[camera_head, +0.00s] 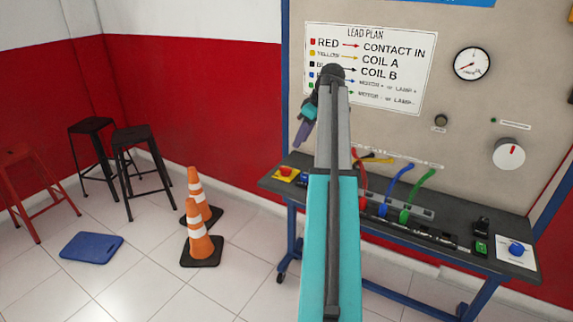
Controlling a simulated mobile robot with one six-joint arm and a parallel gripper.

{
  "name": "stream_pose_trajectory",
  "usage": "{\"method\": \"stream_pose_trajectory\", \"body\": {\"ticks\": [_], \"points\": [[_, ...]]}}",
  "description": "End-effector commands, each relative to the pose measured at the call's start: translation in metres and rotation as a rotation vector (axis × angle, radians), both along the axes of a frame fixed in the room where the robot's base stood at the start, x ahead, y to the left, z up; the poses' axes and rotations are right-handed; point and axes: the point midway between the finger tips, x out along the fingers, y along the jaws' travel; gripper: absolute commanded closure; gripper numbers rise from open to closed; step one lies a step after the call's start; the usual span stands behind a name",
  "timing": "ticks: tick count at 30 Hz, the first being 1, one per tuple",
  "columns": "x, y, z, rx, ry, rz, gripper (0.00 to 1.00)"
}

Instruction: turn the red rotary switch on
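A red knob on a yellow plate (286,173) sits at the left end of the grey bench. It fits the red rotary switch, but it is too small to tell its setting. A larger white dial (509,154) with a red mark is on the upright panel at right; its mark points up. My gripper (303,133) is at the end of the raised teal arm, in front of the panel's left edge. It appears above and slightly right of the red knob in the picture. Its fingers are small and partly hidden by the arm, so their opening is unclear.
A lead plan (390,90) and a gauge (472,64) are on the panel. Two traffic cones (201,240), stools (143,165) and a blue mat (91,247) stand or lie left.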

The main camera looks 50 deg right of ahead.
Motion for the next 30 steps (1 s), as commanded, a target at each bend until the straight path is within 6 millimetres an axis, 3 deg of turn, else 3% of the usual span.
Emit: {"method": "stream_pose_trajectory", "body": {"ticks": [11,30], "points": [[0.013,0.009,-0.021,0.001,0.001,0.009,0.69],[0.045,0.017,-0.097,0.001,0.002,0.010,0.69]]}}
